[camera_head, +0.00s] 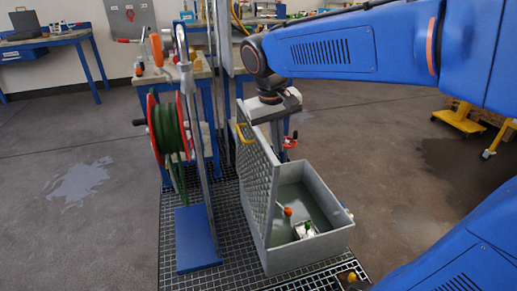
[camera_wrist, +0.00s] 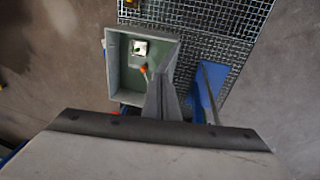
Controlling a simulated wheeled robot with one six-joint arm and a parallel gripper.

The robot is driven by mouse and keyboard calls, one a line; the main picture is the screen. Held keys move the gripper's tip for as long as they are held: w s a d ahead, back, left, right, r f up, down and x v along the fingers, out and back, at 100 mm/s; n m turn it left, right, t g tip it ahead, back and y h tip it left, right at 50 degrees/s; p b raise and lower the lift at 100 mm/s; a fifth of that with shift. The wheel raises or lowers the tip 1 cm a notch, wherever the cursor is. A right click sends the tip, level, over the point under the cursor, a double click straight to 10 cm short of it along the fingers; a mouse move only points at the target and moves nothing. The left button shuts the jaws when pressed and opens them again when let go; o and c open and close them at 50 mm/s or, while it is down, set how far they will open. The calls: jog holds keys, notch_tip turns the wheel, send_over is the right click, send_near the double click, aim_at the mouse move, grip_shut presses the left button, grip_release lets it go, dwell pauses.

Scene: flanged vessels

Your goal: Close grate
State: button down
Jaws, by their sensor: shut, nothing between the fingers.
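The perforated grey grate (camera_head: 257,185) stands raised, nearly upright, along the left side of an open grey bin in the head view. A yellow handle (camera_head: 245,133) is at its upper end. The bin (camera_head: 318,243) also shows in the wrist view (camera_wrist: 113,75). Inside it lie an orange-tipped item (camera_head: 286,211) and a small white-and-green item (camera_head: 305,230). My gripper (camera_head: 277,148) points down at the far end of the bin, just right of the grate's upper end. In the wrist view its fingers (camera_wrist: 165,85) are together and empty. I cannot tell whether they touch the grate.
Floor grating (camera_head: 180,277) lies under the bin. A blue workbench is behind. The floor to the right is open, with yellow stands (camera_head: 460,122) farther off.

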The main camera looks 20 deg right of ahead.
jog(key=w+a+g+h, duration=0.1)
jog(key=w+a+h, duration=0.1)
jog(key=w+a, duration=0.75)
jog(key=w+d+f, duration=0.2)
jog(key=d+f, duration=0.6)
jog(key=f, duration=0.1)
jog(key=shift+w+f, duration=0.15)
jog(key=shift+f, duration=0.15)
jog(key=shift+d, duration=0.2)
